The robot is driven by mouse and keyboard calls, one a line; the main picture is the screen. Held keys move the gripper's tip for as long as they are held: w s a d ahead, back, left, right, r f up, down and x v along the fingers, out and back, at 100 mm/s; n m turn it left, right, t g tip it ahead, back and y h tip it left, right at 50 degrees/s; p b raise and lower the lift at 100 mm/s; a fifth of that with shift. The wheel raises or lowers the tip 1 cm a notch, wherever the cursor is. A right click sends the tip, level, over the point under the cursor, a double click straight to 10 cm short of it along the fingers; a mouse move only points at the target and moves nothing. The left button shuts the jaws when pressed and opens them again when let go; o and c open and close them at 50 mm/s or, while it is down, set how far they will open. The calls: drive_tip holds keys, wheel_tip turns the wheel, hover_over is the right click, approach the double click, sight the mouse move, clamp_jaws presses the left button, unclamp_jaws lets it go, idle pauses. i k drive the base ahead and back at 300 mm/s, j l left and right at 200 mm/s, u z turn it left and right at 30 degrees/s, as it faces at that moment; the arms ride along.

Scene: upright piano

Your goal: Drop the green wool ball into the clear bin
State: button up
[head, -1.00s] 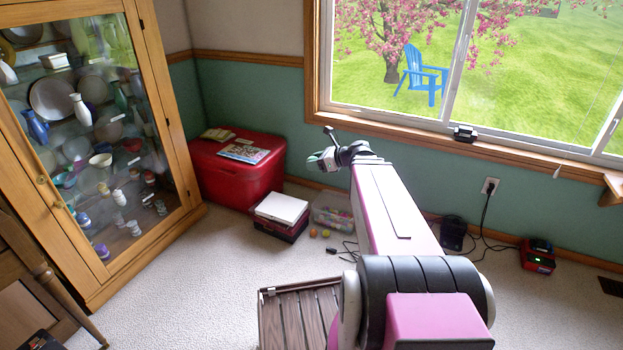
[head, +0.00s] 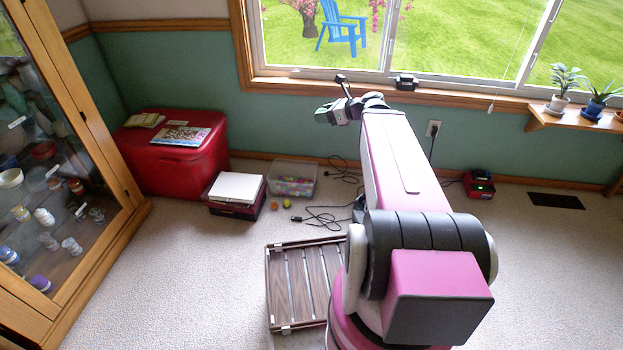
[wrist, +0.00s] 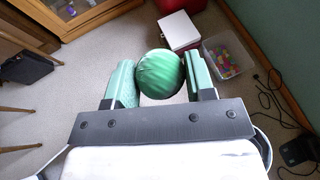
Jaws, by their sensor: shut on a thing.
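My gripper (wrist: 160,80) is shut on the green wool ball (wrist: 160,74), which sits between its two pale green fingers in the wrist view. In the head view my gripper (head: 332,112) is raised in front of the green wall below the window; the ball cannot be made out clearly there. The clear bin (head: 292,178) stands on the carpet by the wall, with colourful things inside. It also shows in the wrist view (wrist: 243,67), beyond and to the right of the held ball. My gripper is high above the floor, apart from the bin.
A white-topped dark box (head: 236,188) and a red chest (head: 172,155) stand left of the bin. A slatted wooden piece (head: 300,285) is nearer. A glass cabinet (head: 60,190) stands at left.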

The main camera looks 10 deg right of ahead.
sight(287, 177)
drive_tip(key=i+j+z, duration=0.25)
drive_tip(key=j, duration=0.4)
drive_tip(key=i+j+z, duration=0.1)
drive_tip(key=i+j, duration=0.2)
drive_tip(key=i+j+z, duration=0.1)
drive_tip(key=j, duration=0.3)
drive_tip(key=i+j+z, duration=0.15)
drive_tip(key=j, duration=0.2)
